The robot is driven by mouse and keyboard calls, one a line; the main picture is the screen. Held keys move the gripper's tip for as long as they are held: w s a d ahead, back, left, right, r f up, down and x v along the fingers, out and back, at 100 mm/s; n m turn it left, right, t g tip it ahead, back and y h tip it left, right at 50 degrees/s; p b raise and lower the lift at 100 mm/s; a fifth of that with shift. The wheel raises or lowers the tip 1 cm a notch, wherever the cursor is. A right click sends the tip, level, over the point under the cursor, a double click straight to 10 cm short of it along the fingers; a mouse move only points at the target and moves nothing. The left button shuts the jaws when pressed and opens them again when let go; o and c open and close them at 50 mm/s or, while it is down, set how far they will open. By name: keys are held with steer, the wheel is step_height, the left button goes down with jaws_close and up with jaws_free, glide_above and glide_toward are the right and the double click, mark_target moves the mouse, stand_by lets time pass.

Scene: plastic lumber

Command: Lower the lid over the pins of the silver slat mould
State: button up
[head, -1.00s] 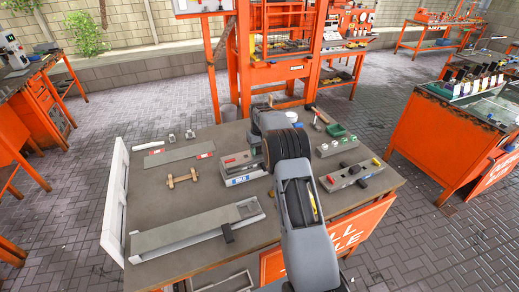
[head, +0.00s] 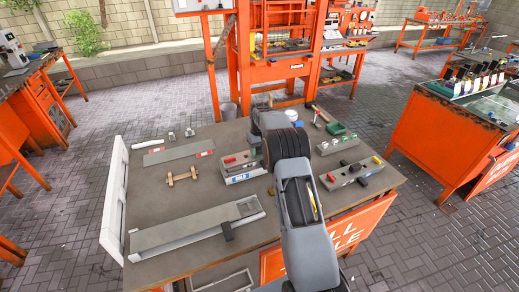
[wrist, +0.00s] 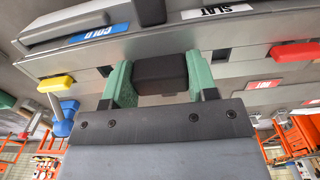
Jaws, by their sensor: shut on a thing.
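In the wrist view my gripper (wrist: 158,82) has its two green fingers closed on a dark block-shaped handle (wrist: 160,70). The handle is against a long grey bar-like part, which I take to be the lid (wrist: 75,60). In the head view my arm hides the gripper and most of what it holds. The grey mould with a blue and white label (head: 242,177) stands on the table just left of my wrist, with a red piece on top. I cannot make out its pins, nor whether the lid touches it.
Orange benches surround the table.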

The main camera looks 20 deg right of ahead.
steer(key=shift+f, duration=0.2)
steer(key=o, duration=1.7)
steer(key=shift+r+p, duration=2.3)
steer(key=shift+r, duration=1.25)
steer(key=shift+w, duration=0.1)
